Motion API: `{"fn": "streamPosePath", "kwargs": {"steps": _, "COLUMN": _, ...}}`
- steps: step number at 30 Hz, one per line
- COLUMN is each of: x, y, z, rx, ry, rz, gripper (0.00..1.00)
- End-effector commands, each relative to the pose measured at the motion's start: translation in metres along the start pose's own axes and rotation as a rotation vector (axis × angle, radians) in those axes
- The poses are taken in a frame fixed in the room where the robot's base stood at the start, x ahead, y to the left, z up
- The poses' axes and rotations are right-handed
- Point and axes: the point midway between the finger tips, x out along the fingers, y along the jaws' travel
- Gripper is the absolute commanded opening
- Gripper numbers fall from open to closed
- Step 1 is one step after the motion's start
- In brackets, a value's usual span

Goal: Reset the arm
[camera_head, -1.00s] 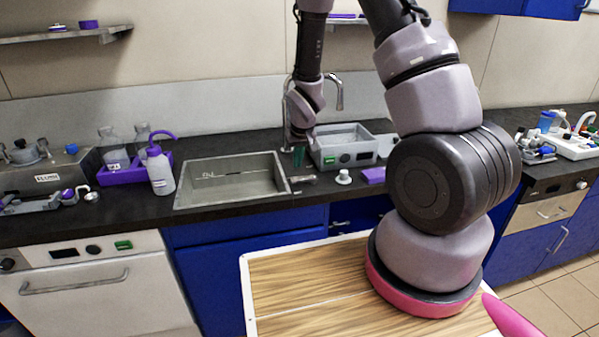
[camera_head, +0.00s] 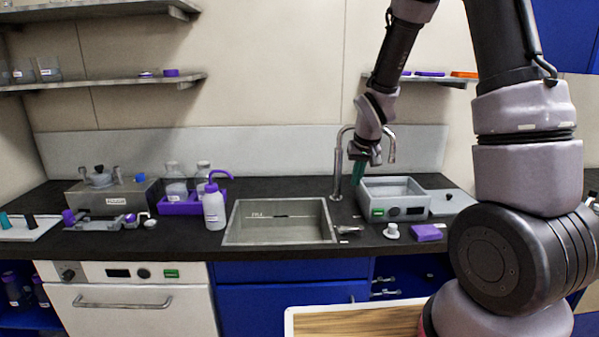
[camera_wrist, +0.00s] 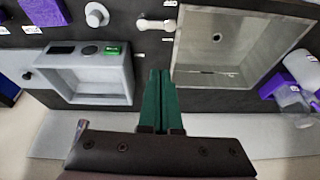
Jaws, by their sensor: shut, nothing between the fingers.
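My gripper (camera_head: 358,172) hangs above the counter between the sink and the grey water bath, near the tap. Its green fingers point down and are closed together with nothing between them. The fingers also show in the wrist view (camera_wrist: 158,100), in mid-picture, with the grey bath to their left and the sink to their right. My arm rises from its base at the lower right of the head view and reaches over the counter.
The sink (camera_head: 235,238) and tap (camera_head: 337,165) are close to my gripper. The grey bath (camera_head: 420,212), a purple block (camera_head: 426,232) and a small white item (camera_head: 391,231) lie right. A wash bottle (camera_head: 214,210) and purple rack (camera_head: 180,208) stand left. Shelves (camera_head: 100,84) hang above.

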Motion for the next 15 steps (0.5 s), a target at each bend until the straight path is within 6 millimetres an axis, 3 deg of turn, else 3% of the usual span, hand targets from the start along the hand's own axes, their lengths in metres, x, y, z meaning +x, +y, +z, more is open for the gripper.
{"fn": "streamPosePath", "kwargs": {"steps": 1, "x": -0.030, "y": 0.005, "z": -0.005, "rx": 0.029, "ry": 0.025, "rz": -0.008, "gripper": 0.00}}
{"fn": "streamPosePath", "kwargs": {"steps": 8, "x": -0.138, "y": 0.024, "z": 0.005, "rx": 0.148, "ry": 0.077, "rz": -0.043, "gripper": 0.00}}
{"fn": "streamPosePath", "kwargs": {"steps": 15, "x": -0.234, "y": 0.036, "z": 0.044, "rx": 0.249, "ry": 0.134, "rz": -0.103, "gripper": 0.00}}
